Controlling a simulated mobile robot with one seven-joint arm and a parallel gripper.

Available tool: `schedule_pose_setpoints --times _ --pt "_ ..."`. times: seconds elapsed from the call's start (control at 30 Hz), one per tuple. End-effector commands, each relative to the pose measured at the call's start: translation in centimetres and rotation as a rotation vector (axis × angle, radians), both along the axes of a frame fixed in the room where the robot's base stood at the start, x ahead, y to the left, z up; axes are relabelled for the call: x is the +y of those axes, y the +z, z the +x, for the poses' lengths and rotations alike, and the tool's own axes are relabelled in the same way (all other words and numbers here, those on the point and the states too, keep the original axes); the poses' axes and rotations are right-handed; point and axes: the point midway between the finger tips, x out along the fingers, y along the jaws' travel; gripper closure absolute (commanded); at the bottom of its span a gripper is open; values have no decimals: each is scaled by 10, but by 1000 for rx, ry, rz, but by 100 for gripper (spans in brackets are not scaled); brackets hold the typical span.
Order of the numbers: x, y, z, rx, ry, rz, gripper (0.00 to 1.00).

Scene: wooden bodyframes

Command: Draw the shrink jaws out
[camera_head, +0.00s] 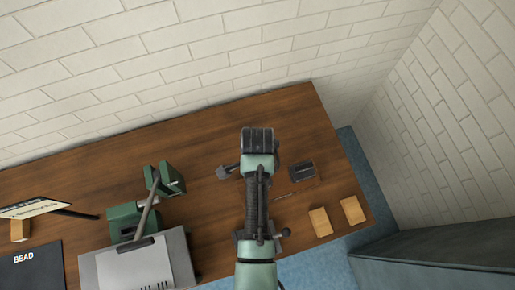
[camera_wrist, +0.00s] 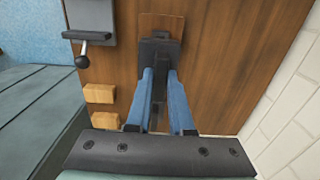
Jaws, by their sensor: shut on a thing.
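In the wrist view my gripper (camera_wrist: 160,76) has its two blue fingers closed on a dark block-like part, which I take to be the shrink jaws (camera_wrist: 156,52). In the head view my arm covers this spot and my fingertips are hidden. A dark lever end (camera_head: 226,172) sticks out left of my arm.
Two tan blocks (camera_head: 320,222) lie near the bench's right edge, left of my fingers in the wrist view. A grey tool with a ball lever (camera_wrist: 84,20) stands near them. A small dark block (camera_head: 302,171) shows right of my arm. A green machine (camera_head: 128,222) stands left.

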Motion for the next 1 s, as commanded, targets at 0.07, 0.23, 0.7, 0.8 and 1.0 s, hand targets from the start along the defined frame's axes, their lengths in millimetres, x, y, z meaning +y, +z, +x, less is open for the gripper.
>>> schedule_pose_setpoints --times 0.07,0.23,0.7,0.8,1.0 --pt "0 -8 2 -5 0 1 100" --pt "0 -22 2 -7 0 0 100" --pt "0 -37 3 -7 0 0 100" --pt "0 -37 3 -7 0 0 100" --pt "0 -37 3 -7 0 0 100"
